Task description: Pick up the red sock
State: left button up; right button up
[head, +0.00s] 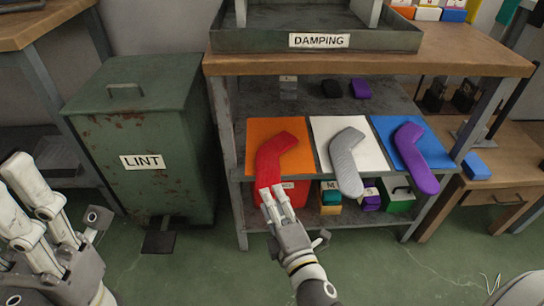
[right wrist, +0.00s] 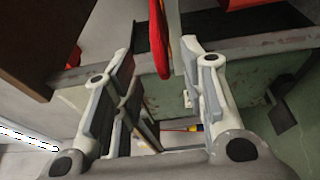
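The red sock (head: 275,160) lies on the orange mat (head: 262,130) on the shelf, its lower end reaching over the front edge. My right gripper (head: 272,191) is at that lower end. In the right wrist view my right gripper (right wrist: 160,62) is open, its fingers wide apart. A thin red strip, apparently the sock (right wrist: 161,40), shows in the gap between the fingers, and I see no finger touching it. My left gripper (head: 14,190) is at the lower left, far from the sock, with a gap between its fingers and nothing in it.
A grey sock (head: 345,155) on a white mat (head: 325,127) and a purple sock (head: 412,155) on a blue mat (head: 385,127) lie to the right. Boxes (head: 330,198) stand beneath. A green LINT bin (head: 145,145) stands left. A DAMPING tray (head: 240,40) is on the bench above.

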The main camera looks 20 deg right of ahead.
aim_at(268, 185)
jog(key=shift+w+d+f+p, duration=0.15)
jog(key=shift+w+p, duration=0.25)
jog(key=shift+w, duration=2.3)
grip_shut()
